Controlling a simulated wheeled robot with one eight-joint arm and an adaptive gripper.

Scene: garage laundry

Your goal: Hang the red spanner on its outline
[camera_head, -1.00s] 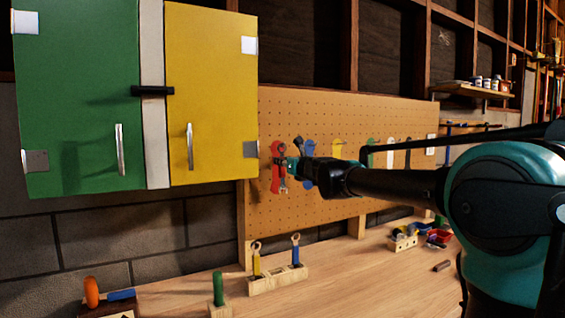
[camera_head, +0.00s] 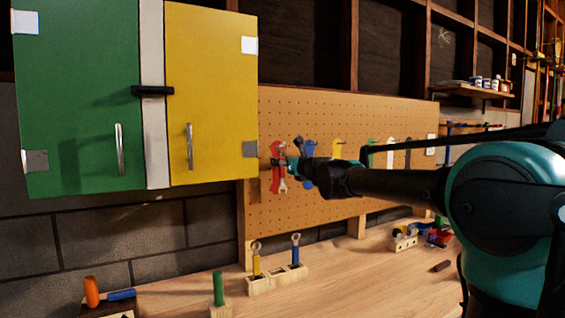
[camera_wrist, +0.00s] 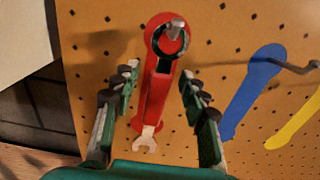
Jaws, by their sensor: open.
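The red spanner (camera_wrist: 158,95) is upright against its red outline (camera_wrist: 153,112) on the pegboard, with its silver open end (camera_wrist: 145,142) down. A metal hook (camera_wrist: 176,29) shows through its ring end at the top, so it appears to hang there. In the head view the spanner (camera_head: 281,170) is at the board's left part, small and partly covered. My gripper (camera_wrist: 158,80) is open, with one finger on each side of the spanner and visible gaps between. In the head view my gripper (camera_head: 290,165) is right at the spanner.
A blue outline (camera_wrist: 252,90) and a yellow one (camera_wrist: 296,125) are to the right on the pegboard (camera_head: 330,205), with hooks. A yellow cabinet (camera_head: 212,100) is at the upper left. Below, the workbench (camera_head: 345,285) holds a wooden tool block (camera_head: 262,287) and other tools.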

